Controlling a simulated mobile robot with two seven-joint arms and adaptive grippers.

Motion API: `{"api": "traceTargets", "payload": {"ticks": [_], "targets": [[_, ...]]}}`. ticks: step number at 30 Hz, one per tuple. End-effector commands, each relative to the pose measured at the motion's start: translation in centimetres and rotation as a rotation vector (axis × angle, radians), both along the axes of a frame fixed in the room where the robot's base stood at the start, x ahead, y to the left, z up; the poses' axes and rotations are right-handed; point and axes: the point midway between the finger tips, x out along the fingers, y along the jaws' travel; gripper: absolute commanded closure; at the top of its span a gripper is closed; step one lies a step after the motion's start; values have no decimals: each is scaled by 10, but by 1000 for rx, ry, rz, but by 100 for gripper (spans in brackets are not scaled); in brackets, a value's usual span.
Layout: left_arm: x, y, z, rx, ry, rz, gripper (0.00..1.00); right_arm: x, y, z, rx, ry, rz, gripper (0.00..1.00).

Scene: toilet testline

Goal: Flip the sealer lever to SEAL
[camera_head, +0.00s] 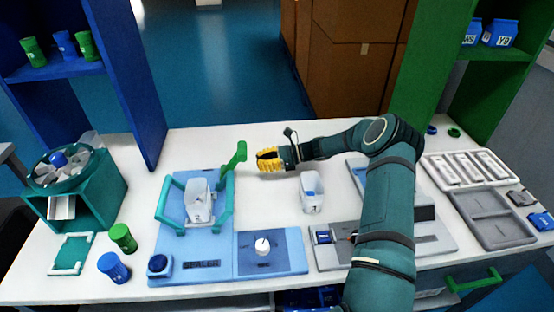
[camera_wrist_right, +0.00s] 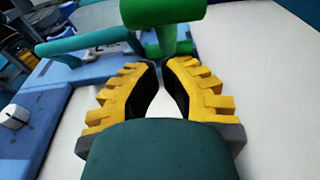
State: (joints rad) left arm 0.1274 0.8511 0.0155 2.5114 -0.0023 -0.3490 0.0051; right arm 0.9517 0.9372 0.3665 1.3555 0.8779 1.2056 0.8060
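The sealer (camera_head: 185,267) is a light blue base labelled SEALER, with a teal frame around a white tapered piece (camera_head: 199,205). Its green lever (camera_head: 237,158) stands up at the back right corner, with a thick handle at the top. My right gripper (camera_head: 268,158) has yellow fingers and is just right of the lever, pointing left at it, with a small gap between. In the right wrist view, the lever (camera_wrist_right: 175,35) is just beyond the fingertips (camera_wrist_right: 162,66), which are apart with nothing between them. My left gripper is not in view.
A white container (camera_head: 312,195) stands right of the sealer. A white knob (camera_head: 262,246) sits on the blue panel at its front right. The white table behind the lever is clear.

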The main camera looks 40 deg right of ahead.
Motion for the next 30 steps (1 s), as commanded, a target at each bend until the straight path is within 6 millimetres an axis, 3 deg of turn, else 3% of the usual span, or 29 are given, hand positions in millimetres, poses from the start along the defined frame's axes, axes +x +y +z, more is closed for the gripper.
{"api": "traceTargets", "payload": {"ticks": [9, 22, 30], "targets": [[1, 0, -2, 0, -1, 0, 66, 13, 20, 20, -3, -2, -2, 100], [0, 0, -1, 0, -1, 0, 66, 14, 21, 22, -4, -1, -1, 100], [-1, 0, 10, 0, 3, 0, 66, 16, 25, 29, -48, 25, 0, 100]]}}
